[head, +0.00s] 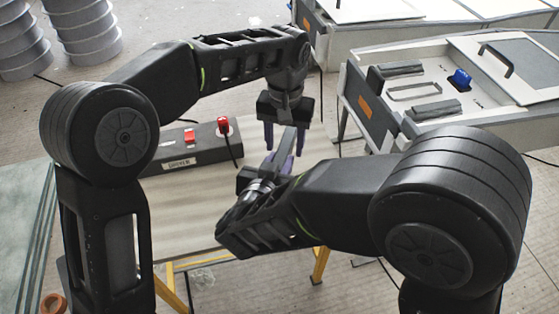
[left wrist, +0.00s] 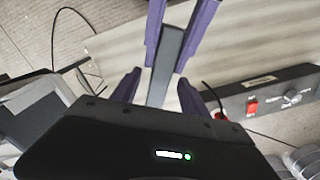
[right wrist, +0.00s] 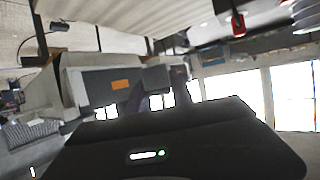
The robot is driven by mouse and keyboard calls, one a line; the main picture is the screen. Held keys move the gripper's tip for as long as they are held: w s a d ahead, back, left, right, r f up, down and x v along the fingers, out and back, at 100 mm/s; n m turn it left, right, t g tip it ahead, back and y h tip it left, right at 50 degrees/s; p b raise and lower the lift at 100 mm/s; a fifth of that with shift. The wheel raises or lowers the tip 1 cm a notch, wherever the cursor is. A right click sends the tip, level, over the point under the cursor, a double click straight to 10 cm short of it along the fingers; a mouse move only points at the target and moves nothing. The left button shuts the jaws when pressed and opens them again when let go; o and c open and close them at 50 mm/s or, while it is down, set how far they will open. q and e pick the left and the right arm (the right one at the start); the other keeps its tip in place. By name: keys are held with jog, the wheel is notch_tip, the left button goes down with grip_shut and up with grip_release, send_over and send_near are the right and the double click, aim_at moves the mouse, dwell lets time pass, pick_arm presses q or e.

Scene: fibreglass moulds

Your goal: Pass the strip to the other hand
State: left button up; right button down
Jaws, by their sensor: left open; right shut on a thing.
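The strip (head: 287,141) is a narrow dark grey bar. My right gripper (head: 277,161) is shut on it, and its free end sticks out towards my left gripper. In the left wrist view the strip (left wrist: 165,67) runs between the purple fingers of my right gripper (left wrist: 180,35). My left gripper (head: 285,138) points down above the bench, open. In the left wrist view the strip's near end reaches between the spread fingers of my left gripper (left wrist: 158,92), with gaps on both sides. In the right wrist view the strip (right wrist: 155,78) shows nearly end-on. Its gripped part is mostly hidden.
A pale bench (head: 190,215) lies under the grippers. A dark switch box (head: 185,150) with a red switch and a red plug stands on it, its cable close to my left gripper. A grey cabinet (head: 400,130) with a blue knob stands at the right.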

aim_at(285, 146)
pick_arm(q)
jog(key=shift+r, duration=3.3)
